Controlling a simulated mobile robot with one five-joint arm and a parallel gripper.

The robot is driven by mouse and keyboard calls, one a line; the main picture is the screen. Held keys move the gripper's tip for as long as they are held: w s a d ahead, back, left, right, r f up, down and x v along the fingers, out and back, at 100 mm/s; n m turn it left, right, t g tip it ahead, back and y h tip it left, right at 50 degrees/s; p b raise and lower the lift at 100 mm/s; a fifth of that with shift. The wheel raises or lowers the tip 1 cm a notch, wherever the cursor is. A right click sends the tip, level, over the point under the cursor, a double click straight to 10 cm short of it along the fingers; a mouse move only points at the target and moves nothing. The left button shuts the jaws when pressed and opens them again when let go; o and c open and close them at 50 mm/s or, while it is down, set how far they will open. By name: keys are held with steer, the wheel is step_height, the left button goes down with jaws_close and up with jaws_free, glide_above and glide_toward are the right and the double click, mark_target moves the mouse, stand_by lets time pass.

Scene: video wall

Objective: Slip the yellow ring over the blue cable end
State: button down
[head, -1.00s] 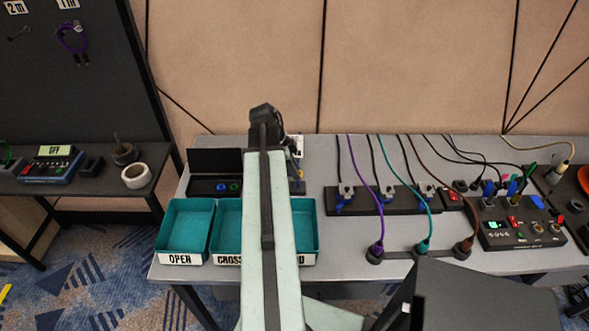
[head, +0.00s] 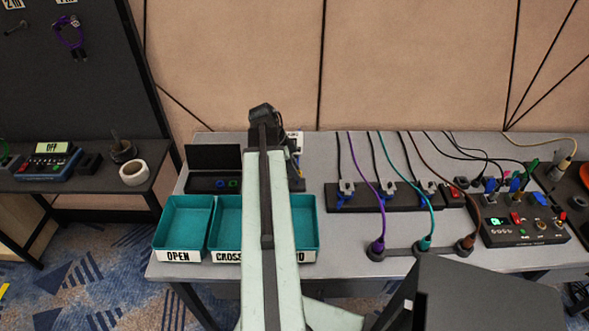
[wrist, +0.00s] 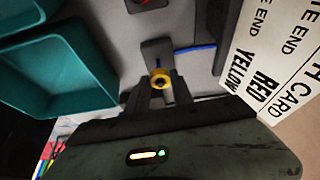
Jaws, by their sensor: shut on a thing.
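In the wrist view the yellow ring (wrist: 160,78) is held between the two dark fingertips of my gripper (wrist: 159,88). A short blue cable (wrist: 196,48) lies just beyond the ring, beside a dark grey block (wrist: 156,50). The ring overlaps the near part of this block in the picture. I cannot tell whether the ring is around the cable end or only above it. In the head view my arm hides my fingertips and the ring.
A white lettered card (wrist: 270,60) is close on the right in the wrist view. Teal bins (head: 180,226) stand at the table's front left. An open black case (head: 214,158) is behind them. Purple, teal and brown cables run from a dark strip (head: 362,206) area on the right.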

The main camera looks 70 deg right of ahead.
steer(key=c, duration=1)
jaws_free()
steer(key=shift+c, duration=0.2)
steer(key=shift+r, duration=0.1)
steer(key=p+v, duration=0.7)
steer(key=shift+w+r, duration=0.15)
steer(key=shift+r, duration=0.1)
